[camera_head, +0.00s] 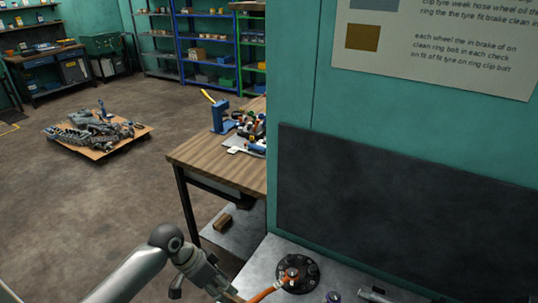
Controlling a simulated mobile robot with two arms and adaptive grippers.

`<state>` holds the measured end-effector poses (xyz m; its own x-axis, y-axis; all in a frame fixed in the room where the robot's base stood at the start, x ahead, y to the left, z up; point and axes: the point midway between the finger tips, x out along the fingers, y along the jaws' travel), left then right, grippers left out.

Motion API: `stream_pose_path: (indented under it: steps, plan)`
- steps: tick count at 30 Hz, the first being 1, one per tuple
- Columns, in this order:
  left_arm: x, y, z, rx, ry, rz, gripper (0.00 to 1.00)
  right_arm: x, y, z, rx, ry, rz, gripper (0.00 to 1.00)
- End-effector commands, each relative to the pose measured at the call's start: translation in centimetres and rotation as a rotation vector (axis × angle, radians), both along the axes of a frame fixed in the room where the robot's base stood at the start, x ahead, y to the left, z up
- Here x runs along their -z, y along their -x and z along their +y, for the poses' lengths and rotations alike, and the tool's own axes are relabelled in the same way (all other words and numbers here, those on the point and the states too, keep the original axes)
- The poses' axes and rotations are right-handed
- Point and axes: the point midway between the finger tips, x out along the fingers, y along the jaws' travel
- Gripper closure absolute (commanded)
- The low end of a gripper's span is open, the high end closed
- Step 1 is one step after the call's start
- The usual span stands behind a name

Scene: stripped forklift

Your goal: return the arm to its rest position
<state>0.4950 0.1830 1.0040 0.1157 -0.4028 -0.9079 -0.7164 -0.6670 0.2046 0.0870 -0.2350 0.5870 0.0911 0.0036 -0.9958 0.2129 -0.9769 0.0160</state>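My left arm comes in from the lower left, and its gripper (228,290) points down and to the right at the bottom edge, over the edge of a grey work surface (262,262). An orange, curved, slender item (262,294) runs from beside the fingertips towards a black round hub-like part (311,272) on that surface. Whether the fingers are open or shut on this item is not clear, as they are small and partly cut off by the frame. My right arm and gripper are not in view.
A wooden-topped workbench (205,161) with a blue vise (219,116) stands behind my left arm. A dark board (400,205) hangs on the teal wall at right. A pallet of metal parts (95,134) lies on the floor, with open floor around it.

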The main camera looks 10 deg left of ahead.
Motion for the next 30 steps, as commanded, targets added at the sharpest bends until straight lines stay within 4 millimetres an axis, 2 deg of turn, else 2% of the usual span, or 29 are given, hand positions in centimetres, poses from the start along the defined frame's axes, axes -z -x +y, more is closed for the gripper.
stream_pose_path:
  steps: [2, 5, 9, 13, 18, 30]
  plan:
    - [0.4, 0.6, -0.5, 0.001, -0.001, 0.002, 0.56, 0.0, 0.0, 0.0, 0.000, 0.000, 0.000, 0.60]
    - [1.3, 2.6, -1.8, -0.001, -0.007, 0.002, 0.56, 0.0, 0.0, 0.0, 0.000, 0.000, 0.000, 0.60]
    - [2.6, 6.9, -3.9, -0.048, -0.026, -0.013, 0.56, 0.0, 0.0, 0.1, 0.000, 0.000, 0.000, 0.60]
    - [2.8, 10.9, -4.7, -0.144, -0.052, -0.033, 0.56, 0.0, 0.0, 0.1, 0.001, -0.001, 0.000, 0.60]
    - [2.1, 15.1, -3.5, -0.307, -0.101, -0.048, 0.56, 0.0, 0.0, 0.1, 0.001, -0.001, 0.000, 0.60]
    - [-0.1, 21.3, 1.1, -0.591, -0.220, -0.049, 0.56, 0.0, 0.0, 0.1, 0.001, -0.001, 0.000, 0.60]
